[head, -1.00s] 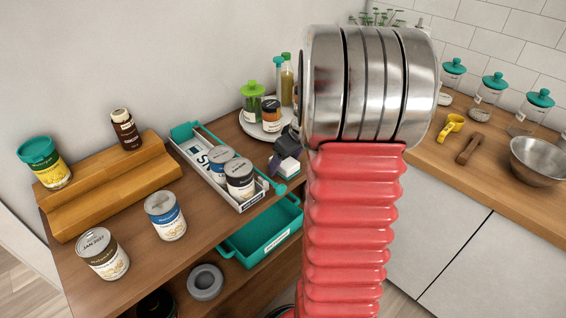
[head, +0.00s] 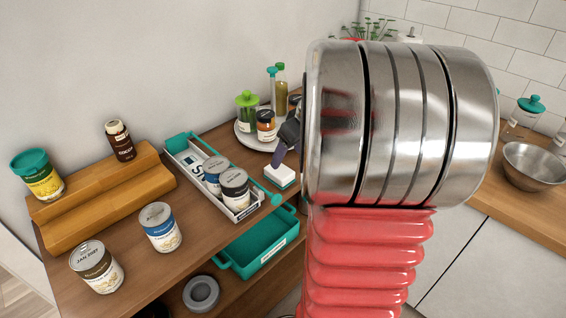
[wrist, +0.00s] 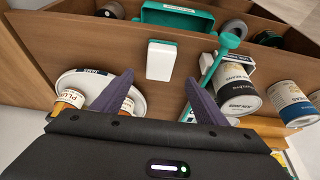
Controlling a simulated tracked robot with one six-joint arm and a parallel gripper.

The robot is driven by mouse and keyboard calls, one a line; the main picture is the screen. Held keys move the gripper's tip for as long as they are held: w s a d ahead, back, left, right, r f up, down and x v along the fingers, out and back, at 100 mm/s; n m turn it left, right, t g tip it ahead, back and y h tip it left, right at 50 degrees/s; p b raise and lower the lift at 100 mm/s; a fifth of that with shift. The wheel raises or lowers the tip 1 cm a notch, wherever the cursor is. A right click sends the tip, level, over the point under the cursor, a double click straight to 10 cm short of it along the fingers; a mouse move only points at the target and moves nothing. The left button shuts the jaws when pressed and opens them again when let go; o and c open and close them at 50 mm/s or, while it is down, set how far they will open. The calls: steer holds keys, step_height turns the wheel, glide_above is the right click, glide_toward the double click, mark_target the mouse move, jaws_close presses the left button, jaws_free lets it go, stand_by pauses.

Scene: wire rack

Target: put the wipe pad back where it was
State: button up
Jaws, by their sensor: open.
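The wipe pad (head: 280,175) is a small white block with a teal underside. It lies on the wooden top shelf, between the white tray and the round turntable, close to the front edge. In the wrist view the pad (wrist: 161,60) is beyond my fingertips and between their lines. My gripper (wrist: 160,76) is open and empty, its two dark purple fingers spread apart and clear of the pad. In the head view my gripper (head: 285,140) shows only in part, above and behind the pad; my arm hides the rest.
A white tray (head: 179,154) with cans and a teal-ended stick stands left of the pad. A round turntable (head: 245,136) with jars and bottles is behind it. A teal bin (head: 232,267) sits below the front edge. A wooden step riser (head: 75,225) stands farther left.

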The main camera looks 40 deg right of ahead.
steer(key=shift+v, duration=1.05)
steer(key=shift+a, duration=0.1)
steer(key=a+r, duration=0.3)
steer(key=a, duration=0.8)
steer(key=s+a, duration=0.5)
steer(key=a, duration=0.5)
steer(key=s+a+t, duration=0.1)
steer(key=s+a, duration=0.5)
steer(key=a, duration=0.5)
steer(key=shift+s+r, duration=0.2)
steer(key=shift+s, duration=0.1)
